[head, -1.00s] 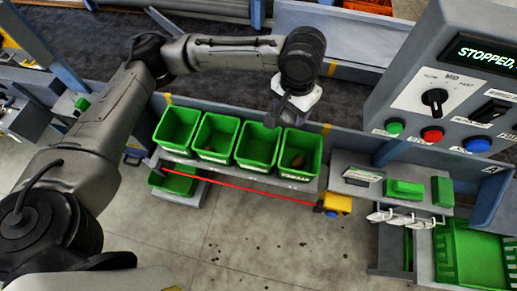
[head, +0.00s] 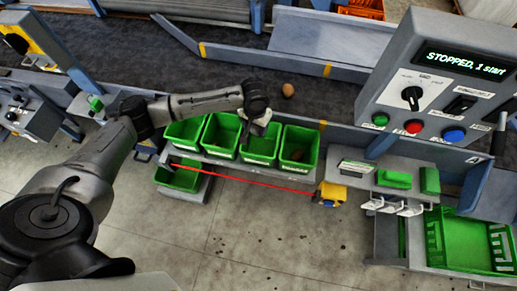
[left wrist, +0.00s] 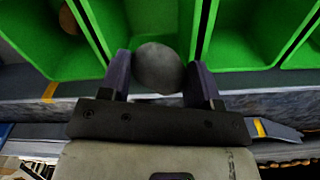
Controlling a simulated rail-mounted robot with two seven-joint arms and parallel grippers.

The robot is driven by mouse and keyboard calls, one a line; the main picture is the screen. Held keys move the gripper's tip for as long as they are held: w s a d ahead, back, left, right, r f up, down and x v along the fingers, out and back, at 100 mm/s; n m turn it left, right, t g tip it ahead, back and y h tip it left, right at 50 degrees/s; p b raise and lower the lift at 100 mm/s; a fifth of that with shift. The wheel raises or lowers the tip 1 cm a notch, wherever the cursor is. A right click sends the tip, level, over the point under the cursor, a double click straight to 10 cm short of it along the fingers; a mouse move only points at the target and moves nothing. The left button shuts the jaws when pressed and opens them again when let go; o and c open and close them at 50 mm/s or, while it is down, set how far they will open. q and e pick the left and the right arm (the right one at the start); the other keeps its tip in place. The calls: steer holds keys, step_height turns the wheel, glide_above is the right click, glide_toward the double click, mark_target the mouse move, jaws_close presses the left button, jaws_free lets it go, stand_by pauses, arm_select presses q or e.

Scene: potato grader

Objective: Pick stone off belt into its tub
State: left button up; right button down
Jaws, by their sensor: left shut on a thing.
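My left gripper (head: 256,122) is over the third green tub (head: 243,155) from the left in the row beside the belt. In the left wrist view its two fingers (left wrist: 160,78) are shut on a round grey stone (left wrist: 158,68). The stone is above the tub's opening, near its belt-side edge; its exact height is unclear. The head view mostly hides the stone behind the gripper. The dark belt (head: 330,97) runs behind the tubs. My right gripper is not in view.
A brown potato-like lump (head: 288,90) lies on the belt. The rightmost tub (head: 312,145) has a brown item inside. A control panel (head: 440,85) at right reads "STOPPED, 1 start".

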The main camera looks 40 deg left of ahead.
arm_select(q)
steer(key=shift+w+a+f+m, duration=0.2)
steer(key=shift+w+a+m, duration=0.15)
steer(key=shift+m, duration=0.05)
steer(key=shift+w+m, duration=0.15)
steer(key=shift+m, duration=0.15)
steer(key=shift+w+m, duration=0.4)
steer(key=shift+m, duration=0.3)
steer(key=shift+s+f+b, duration=0.1)
steer(key=shift+f+b, duration=0.35)
steer(key=shift+b, duration=0.05)
step_height(320, 180, down, 5)
steer(key=b, duration=0.6)
steer(key=shift+b, duration=0.3)
steer(key=o, duration=1.1)
steer(key=shift+c, duration=0.2)
